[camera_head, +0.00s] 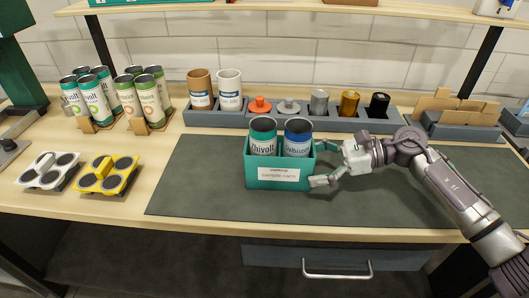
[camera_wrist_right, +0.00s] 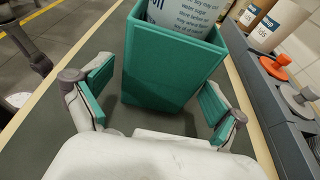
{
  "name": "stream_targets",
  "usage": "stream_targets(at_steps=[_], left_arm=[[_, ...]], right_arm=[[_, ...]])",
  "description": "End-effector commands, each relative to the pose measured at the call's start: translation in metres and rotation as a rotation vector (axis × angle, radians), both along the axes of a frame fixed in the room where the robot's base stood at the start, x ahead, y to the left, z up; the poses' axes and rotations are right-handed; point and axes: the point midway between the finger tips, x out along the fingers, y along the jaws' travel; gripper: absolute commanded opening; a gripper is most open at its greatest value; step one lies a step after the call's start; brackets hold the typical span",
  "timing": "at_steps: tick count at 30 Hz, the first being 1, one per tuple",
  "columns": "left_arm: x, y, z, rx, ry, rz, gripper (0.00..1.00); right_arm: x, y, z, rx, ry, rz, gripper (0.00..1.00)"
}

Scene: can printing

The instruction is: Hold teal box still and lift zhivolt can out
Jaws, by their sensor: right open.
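The teal box (camera_head: 279,174) stands on the dark mat with a white label on its front. Two cans stand in it: the zhivolt can (camera_head: 262,141) with a teal-lettered label on the left, and a blue-topped can (camera_head: 298,140) on the right. My right gripper (camera_head: 318,163) is open at the box's right side. In the right wrist view the teal box (camera_wrist_right: 172,65) stands between and ahead of the open fingers, with a gap on each side, and one can (camera_wrist_right: 188,25) shows above its rim. My left gripper is not in view.
A grey rack (camera_head: 220,118) behind the mat holds paper cups, orange and grey knobbed pieces and several small cylinders. Labelled cans (camera_head: 98,98) stand at back left, near white (camera_head: 50,170) and yellow (camera_head: 107,174) trays. The dark mat (camera_head: 200,180) is clear left of the box.

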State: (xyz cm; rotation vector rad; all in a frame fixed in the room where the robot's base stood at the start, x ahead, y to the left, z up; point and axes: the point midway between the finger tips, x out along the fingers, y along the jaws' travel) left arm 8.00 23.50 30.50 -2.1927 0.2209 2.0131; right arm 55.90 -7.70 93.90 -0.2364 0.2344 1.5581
Motion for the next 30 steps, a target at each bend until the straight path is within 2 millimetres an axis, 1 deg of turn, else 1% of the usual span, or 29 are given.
stream_targets(at_steps=[1,5,7,13,18,27,28,30], left_arm=[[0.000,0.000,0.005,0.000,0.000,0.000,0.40],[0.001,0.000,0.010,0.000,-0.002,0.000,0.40],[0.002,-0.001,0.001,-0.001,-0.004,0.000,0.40],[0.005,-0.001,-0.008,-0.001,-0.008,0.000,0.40],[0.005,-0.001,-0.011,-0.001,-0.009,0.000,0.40],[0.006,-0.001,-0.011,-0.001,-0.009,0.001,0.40],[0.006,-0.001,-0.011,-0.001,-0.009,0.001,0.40],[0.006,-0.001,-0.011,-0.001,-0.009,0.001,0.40]], right_arm=[[0.000,0.008,0.000,0.001,0.002,0.002,0.96],[0.000,0.027,-0.006,0.001,0.003,0.001,0.96],[0.000,0.036,-0.014,0.001,-0.002,0.002,0.96],[0.000,0.056,-0.019,0.000,-0.001,0.000,0.96],[0.000,0.064,-0.020,0.000,-0.001,0.001,0.96],[0.000,0.066,-0.020,0.000,0.000,0.001,0.96],[0.000,0.066,-0.020,0.000,0.000,0.001,0.94],[0.000,0.066,-0.020,0.000,0.000,0.001,0.82]])
